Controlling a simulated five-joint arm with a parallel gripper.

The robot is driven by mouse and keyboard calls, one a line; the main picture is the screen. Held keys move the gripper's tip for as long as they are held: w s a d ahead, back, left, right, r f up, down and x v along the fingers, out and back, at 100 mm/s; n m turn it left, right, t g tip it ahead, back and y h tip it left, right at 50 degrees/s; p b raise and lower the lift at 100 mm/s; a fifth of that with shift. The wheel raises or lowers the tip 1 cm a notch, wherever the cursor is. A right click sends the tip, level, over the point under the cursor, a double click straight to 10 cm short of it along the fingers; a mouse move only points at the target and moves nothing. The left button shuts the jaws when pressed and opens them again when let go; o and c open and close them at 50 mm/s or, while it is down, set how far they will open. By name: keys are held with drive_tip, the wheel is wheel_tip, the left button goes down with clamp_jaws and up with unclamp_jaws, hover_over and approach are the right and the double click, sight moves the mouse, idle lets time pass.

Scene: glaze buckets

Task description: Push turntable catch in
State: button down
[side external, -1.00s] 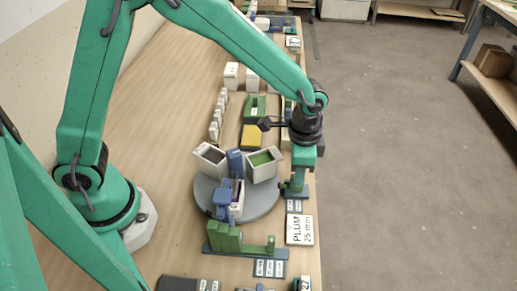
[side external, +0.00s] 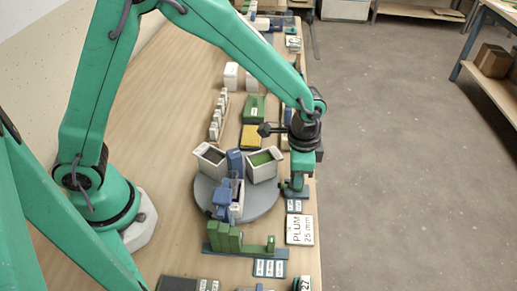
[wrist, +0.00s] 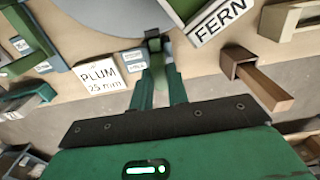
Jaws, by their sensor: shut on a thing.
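The grey turntable (side external: 262,207) carries pale buckets and stands left of my gripper. My gripper (side external: 297,184) points down at the turntable's right edge, over a small low catch (side external: 297,194) with a dark blue base. In the wrist view, my fingers (wrist: 157,72) are close together with their tips at a dark upright piece of the catch (wrist: 153,40), beside the rim of the turntable (wrist: 105,12). My gripper is shut on this piece. The fingers partly hide the catch, and how far in it sits cannot be told.
A PLUM 25 mm sign (wrist: 100,76) lies beside the catch. A FERN bucket (wrist: 212,22) stands close by on the turntable. A green block fixture (side external: 228,238) is in front. A brown bracket (wrist: 256,80) is at right in the wrist view. The bench edge is close on the right.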

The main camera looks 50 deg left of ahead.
sight(289, 186)
drive_tip(key=shift+s+a, duration=0.55)
drive_tip(key=shift+a, duration=0.1)
idle(0.3)
drive_tip(key=c, duration=1.5)
unclamp_jaws()
drive_tip(key=shift+o, duration=0.2)
drive_tip(key=shift+r, duration=0.1)
wheel_tip(289, 186, up, 7)
